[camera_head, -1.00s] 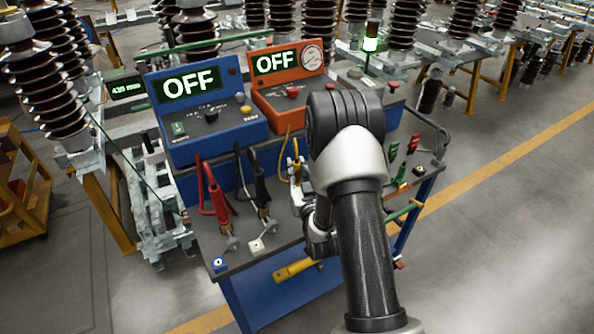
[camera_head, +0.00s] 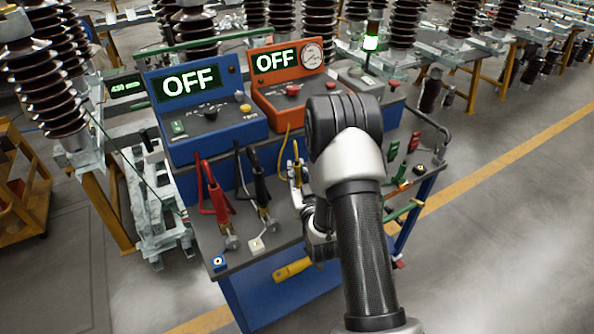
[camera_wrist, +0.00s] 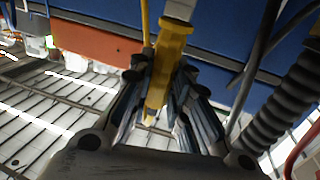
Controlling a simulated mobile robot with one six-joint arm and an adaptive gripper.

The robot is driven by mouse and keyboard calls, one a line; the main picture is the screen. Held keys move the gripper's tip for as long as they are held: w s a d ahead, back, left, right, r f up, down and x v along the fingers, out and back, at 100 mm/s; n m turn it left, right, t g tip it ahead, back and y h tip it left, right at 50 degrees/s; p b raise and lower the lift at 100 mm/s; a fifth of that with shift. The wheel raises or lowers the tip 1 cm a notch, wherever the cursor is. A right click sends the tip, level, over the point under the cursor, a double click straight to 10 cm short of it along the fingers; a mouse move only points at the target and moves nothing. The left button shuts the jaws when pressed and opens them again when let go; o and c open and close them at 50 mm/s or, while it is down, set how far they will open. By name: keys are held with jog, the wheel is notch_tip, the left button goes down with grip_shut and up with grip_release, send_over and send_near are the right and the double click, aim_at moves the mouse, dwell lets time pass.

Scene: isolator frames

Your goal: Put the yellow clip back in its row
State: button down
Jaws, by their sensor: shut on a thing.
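The yellow clip (camera_wrist: 168,68) stands between the two fingers of my gripper (camera_wrist: 163,88) in the wrist view, and the fingers are closed on it. A yellow cable runs up beside it. In the head view the yellow clip (camera_head: 297,156) shows as a small upright strip at my gripper (camera_head: 299,184), over the middle of the bench top. My arm hides much of the gripper and the bench right of it. On the bench, a red clip (camera_head: 217,197) and a black clip (camera_head: 261,189) stand in a row to the left of my gripper. Green clips (camera_head: 393,150) stand to the right of my arm.
The blue box (camera_head: 208,140) and the orange box (camera_head: 268,98), both reading OFF, stand behind the clips. The bench (camera_head: 235,258) has small marked blocks along its front edge. A yellow handle (camera_head: 291,269) sticks out at the front edge. Cables rise close behind my gripper.

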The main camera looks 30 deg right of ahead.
jog(key=shift+f, duration=1.05)
jog(key=c, duration=1.4)
grip_release()
jog(key=v, duration=0.7)
jog(key=shift+s, duration=0.25)
